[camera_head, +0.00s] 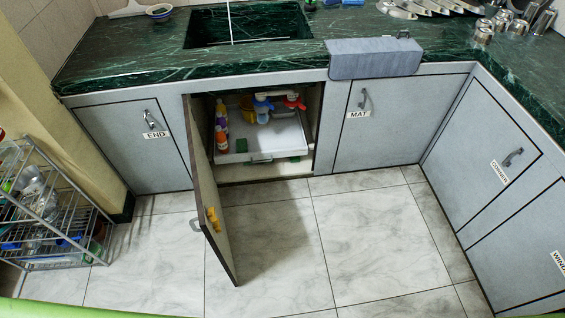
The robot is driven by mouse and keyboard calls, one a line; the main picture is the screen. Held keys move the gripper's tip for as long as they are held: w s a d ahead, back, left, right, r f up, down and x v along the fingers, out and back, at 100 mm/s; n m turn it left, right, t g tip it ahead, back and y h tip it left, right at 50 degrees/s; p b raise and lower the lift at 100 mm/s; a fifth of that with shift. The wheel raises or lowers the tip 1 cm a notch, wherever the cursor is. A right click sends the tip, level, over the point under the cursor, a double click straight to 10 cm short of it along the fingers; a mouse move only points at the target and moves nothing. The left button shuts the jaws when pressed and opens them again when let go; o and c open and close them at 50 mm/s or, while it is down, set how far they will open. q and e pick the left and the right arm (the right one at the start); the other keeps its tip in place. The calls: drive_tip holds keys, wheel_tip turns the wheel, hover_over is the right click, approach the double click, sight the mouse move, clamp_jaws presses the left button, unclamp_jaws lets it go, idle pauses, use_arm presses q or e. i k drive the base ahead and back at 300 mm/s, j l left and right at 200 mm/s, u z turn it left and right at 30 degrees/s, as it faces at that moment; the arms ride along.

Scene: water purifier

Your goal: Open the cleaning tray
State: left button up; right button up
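The cleaning tray (283,135) is a white pull-out tray inside the open cabinet under the sink. The cabinet door (212,205) stands swung open to the left, jutting out over the floor. Neither of my grippers is in view.
A wire rack (50,205) with items stands on the floor at the left. Closed cabinets flank the opening, labelled END (155,135) and MAT (359,114). A grey cloth (373,58) hangs over the counter edge. The tiled floor (345,235) before the tray is clear.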

sight(281, 137)
drive_tip(key=i+l, duration=0.2)
drive_tip(key=i+l+u, duration=0.1)
drive_tip(key=l, duration=0.3)
drive_tip(key=i+l, duration=0.25)
drive_tip(key=i+l+u, duration=0.15)
drive_tip(key=l, duration=0.25)
